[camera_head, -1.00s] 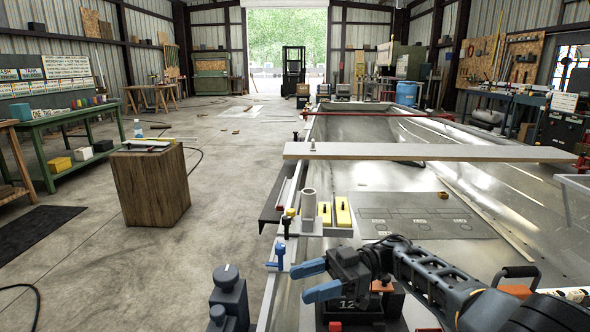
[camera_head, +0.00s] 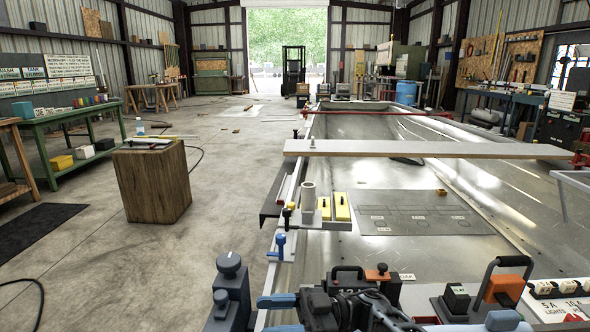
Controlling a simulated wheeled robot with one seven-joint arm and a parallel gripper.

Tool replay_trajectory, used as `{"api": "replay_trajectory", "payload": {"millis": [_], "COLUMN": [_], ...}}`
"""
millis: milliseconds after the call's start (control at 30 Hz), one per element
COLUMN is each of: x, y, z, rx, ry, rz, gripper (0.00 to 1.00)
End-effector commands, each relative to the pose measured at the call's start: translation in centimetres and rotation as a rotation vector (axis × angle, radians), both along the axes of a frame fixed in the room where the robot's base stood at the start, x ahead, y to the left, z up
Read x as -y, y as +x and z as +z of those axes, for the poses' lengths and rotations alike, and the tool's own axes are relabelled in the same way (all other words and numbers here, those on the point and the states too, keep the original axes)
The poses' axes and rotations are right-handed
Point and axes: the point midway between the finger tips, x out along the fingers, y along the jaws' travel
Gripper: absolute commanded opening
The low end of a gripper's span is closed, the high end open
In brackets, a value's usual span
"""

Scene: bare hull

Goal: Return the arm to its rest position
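My gripper (camera_head: 268,315) is at the bottom edge of the head view, left of centre, with its blue fingers pointing left. The fingers are apart with nothing visible between them, and the lower finger is partly cut off by the picture edge. My dark arm (camera_head: 375,312) is folded low along the bottom of the view, and much of it is out of frame.
A dark knobbed fixture (camera_head: 230,285) stands just left of my gripper. A black handled case (camera_head: 348,277) is behind it. An orange block (camera_head: 505,288) and switch panel (camera_head: 560,305) lie right. A plank (camera_head: 430,149) spans the hull (camera_head: 370,180). Floor at left is mostly clear.

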Motion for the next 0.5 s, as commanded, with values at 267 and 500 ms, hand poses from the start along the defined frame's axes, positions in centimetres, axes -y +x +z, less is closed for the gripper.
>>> {"api": "replay_trajectory", "payload": {"millis": [267,500], "x": [-4.1,-4.8], "y": [-5.5,-10.3], "z": [-3.8,-5.7], "rx": [-0.015,-0.057], "ry": [0.233,0.394], "rz": [-0.207,-0.478], "gripper": [0.57,0.57]}}
